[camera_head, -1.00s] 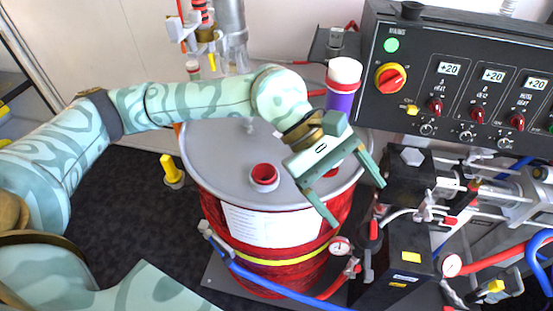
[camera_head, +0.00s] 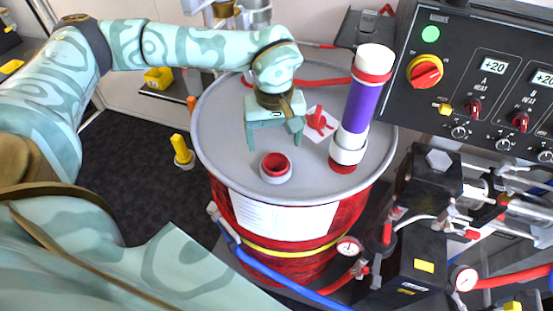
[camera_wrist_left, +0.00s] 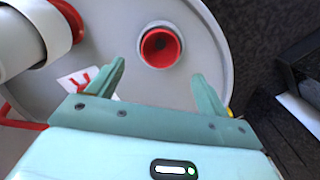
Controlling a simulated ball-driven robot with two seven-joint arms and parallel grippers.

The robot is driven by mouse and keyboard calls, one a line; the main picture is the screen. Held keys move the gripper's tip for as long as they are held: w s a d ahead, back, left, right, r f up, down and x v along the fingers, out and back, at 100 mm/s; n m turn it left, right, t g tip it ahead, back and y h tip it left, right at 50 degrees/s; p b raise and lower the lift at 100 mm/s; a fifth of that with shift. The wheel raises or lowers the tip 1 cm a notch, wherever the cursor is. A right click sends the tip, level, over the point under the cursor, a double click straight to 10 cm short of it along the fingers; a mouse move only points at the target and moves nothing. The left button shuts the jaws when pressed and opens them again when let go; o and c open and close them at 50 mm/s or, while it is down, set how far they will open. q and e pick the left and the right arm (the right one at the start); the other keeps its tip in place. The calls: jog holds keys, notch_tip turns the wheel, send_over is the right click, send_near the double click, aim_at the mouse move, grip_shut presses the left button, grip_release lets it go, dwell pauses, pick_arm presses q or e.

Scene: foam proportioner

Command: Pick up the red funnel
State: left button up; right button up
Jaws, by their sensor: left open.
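The red funnel (camera_head: 276,168) shows as a round red mouth with a pale rim on the grey drum lid, near its front edge. It also shows in the left wrist view (camera_wrist_left: 160,47), seen into its opening. My left gripper (camera_head: 274,143) is just behind it in the head view, above the lid. In the left wrist view its fingers (camera_wrist_left: 158,72) are spread apart, with the funnel lying ahead of the gap between them. Nothing is between the fingers. My right gripper is not in view.
The drum lid (camera_head: 225,135) is clear left of the funnel. A purple-and-white cylinder (camera_head: 359,105) stands close on the right. The control panel (camera_head: 480,80) and black pump parts (camera_head: 435,185) stand farther right.

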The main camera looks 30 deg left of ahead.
aim_at(276, 161)
pick_arm(q)
jog(key=f, duration=0.3)
jog(key=f+b, duration=0.1)
jog(key=f, duration=0.1)
jog(key=shift+s+d+f, duration=0.15)
jog(key=shift+d, duration=0.1)
jog(key=c, duration=1.1)
jog(key=shift+o, duration=0.2)
